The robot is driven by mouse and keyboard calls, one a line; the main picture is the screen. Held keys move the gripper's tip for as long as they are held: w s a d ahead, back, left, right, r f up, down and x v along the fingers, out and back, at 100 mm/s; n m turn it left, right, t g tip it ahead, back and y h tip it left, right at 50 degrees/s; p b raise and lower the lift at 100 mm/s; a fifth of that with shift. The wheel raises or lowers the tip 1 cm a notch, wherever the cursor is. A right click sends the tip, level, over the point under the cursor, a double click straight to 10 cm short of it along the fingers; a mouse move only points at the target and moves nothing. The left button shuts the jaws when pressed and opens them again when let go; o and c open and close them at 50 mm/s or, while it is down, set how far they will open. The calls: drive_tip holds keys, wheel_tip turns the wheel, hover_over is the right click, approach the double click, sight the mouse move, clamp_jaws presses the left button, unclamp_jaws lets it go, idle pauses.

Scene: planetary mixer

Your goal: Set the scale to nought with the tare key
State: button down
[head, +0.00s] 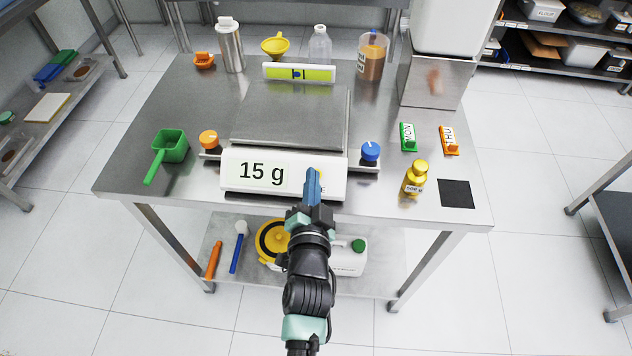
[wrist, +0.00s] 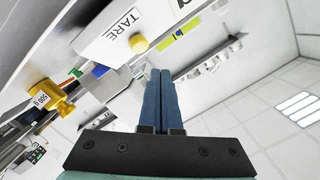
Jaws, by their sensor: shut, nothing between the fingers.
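The scale (head: 232,188) stands on the steel table, its white front panel reading "15 g" on the display (head: 262,171). Its pan (head: 290,118) is empty. The yellow round tare key (wrist: 139,44) shows in the wrist view beside the printed word TARE (wrist: 121,24); in the head view my fingers mostly cover it. My gripper (head: 312,174) is shut and empty, at the right part of the scale's front panel. In the wrist view the blue fingertips (wrist: 166,74) lie together, to the right of and below the key; contact does not show.
An orange knob (head: 208,139) and a blue knob (head: 370,151) flank the scale. A gold bottle-shaped weight (head: 415,178) stands to the right, near a black square (head: 457,193). A green scoop (head: 170,147) lies left. Bottles and a yellow funnel (head: 275,45) stand behind.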

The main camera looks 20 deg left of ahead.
drive_tip(key=shift+w+a+f+b, duration=0.2)
drive_tip(key=shift+w+f+b, duration=0.55)
drive_tip(key=shift+f, duration=0.15)
idle(1.4)
drive_tip(key=shift+w+a+f+b, duration=0.1)
drive_tip(key=shift+w+f+b, duration=0.1)
drive_tip(key=shift+f+b, duration=0.2)
drive_tip(key=shift+w+f+b, duration=0.3)
drive_tip(key=shift+f+b, duration=0.05)
drive_tip(key=shift+b, duration=0.2)
idle(0.6)
idle(0.3)
drive_tip(key=shift+s+r+p, duration=0.55)
drive_tip(key=shift+r+p, duration=0.2)
drive_tip(key=shift+p, duration=0.2)
drive_tip(key=s+r+p, duration=0.1)
drive_tip(key=r+p, duration=0.1)
drive_tip(key=s+d+r+p, duration=0.1)
drive_tip(key=s+r+p, duration=0.1)
drive_tip(key=shift+p, duration=0.3)
